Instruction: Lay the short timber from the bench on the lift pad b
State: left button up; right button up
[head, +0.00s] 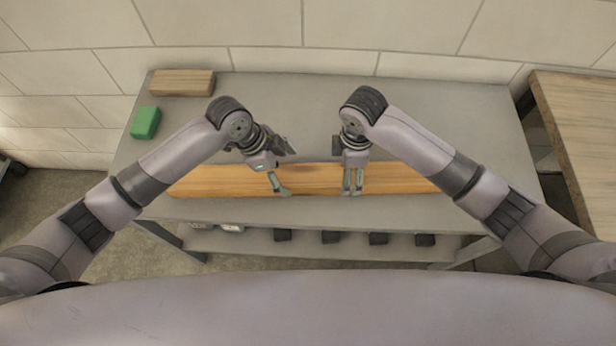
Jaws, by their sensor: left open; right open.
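A long, light-brown timber (220,181) lies left to right along the front part of the grey bench (310,110). A much shorter brown wooden block (182,83) lies at the bench's back left; which one is the short timber I cannot tell from this view. My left gripper (283,168) is open and tilted over the middle of the long timber, with nothing between its fingers. My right gripper (352,188) points down over the same timber, open with a narrow gap. Whether either touches the timber is unclear. I cannot make out lift pad b.
A green block (145,122) sits at the bench's left edge. A wooden-topped table (580,120) stands to the right, across a gap. A lower shelf (330,246) under the bench holds several small black blocks. A tiled wall (270,25) closes the back.

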aim_at(290, 175)
pick_arm(q)
jog(key=shift+x, duration=1.95)
pick_arm(e)
jog(key=shift+f, duration=2)
pick_arm(q)
grip_shut()
pick_arm(e)
grip_shut()
pick_arm(q)
jog(key=shift+r, duration=0.1)
pick_arm(e)
jog(key=shift+r, duration=0.15)
